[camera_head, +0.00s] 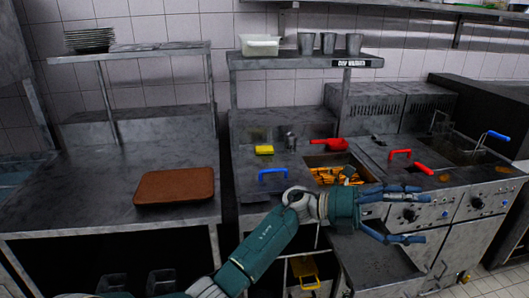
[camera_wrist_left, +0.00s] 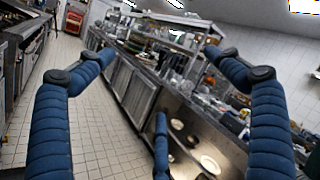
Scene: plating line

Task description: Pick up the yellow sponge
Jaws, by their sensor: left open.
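The yellow sponge (camera_head: 264,150) lies on the steel counter near the back, left of the fry bin, in the head view. My left gripper (camera_head: 418,215) is open and empty. It is held over the front of the counter, well to the right of the sponge and nearer to me, with its fingers pointing right. In the left wrist view its blue fingers (camera_wrist_left: 160,110) are spread wide with nothing between them. That view shows the kitchen aisle and not the sponge. My right gripper is not in view.
A blue handle (camera_head: 273,175) stands just in front of the sponge. A red scoop (camera_head: 330,145) lies to its right, beside the bin of fries (camera_head: 336,176). A brown board (camera_head: 175,186) lies on the left table. A shelf (camera_head: 300,60) overhangs the back.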

